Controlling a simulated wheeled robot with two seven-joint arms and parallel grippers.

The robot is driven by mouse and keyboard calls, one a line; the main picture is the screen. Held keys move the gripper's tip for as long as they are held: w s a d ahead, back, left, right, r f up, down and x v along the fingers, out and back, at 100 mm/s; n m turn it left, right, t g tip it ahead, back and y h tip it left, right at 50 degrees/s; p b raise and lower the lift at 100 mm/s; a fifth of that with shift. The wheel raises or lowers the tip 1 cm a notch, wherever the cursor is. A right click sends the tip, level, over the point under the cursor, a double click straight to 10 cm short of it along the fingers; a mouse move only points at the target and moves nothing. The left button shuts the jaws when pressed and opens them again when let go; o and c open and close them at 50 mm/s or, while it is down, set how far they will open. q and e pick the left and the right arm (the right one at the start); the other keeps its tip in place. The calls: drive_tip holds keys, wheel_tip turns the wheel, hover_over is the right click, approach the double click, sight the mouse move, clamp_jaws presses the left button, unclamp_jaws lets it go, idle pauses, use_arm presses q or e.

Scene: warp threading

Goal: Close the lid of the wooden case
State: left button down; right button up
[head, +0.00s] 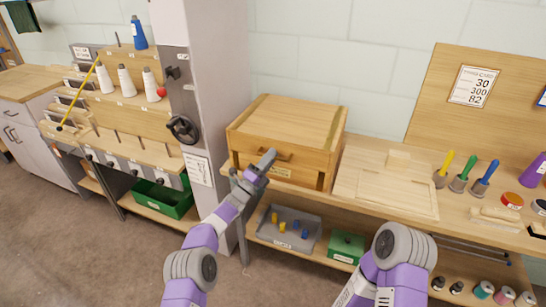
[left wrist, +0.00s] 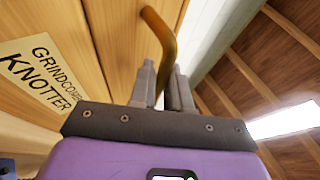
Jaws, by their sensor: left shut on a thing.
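The wooden case (head: 315,115) stands on the bench at the middle of the head view. Its lid (head: 290,112) lies over the top and looks level; I cannot tell whether a thin gap is left. A curved handle (head: 283,154) is on its front and shows as a brown bar in the left wrist view (left wrist: 162,40). My left gripper (head: 268,160) is at the case's front, its fingers (left wrist: 162,80) shut around the handle. A label reading GRINDCO… KNOTTER (left wrist: 45,72) is beside the handle. My right forearm shows at the lower right; its gripper is not visible.
A wooden board (head: 385,185) lies right of the case, with several colored-handled tools (head: 460,180) beyond it. A grey tray (head: 290,228) and a green box (head: 346,246) are on the shelf below. A pale column (head: 215,80) with a handwheel (head: 183,128) stands left of the case.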

use_arm(q)
drive_tip(key=shift+d+f, duration=0.1)
drive_tip(key=shift+f, duration=0.25)
drive_tip(key=c, duration=1.2)
unclamp_jaws()
drive_tip(key=shift+o, duration=0.2)
drive_tip(key=p+v, duration=0.2)
drive_tip(key=v, duration=0.5)
drive_tip(key=shift+s+a, duration=0.2)
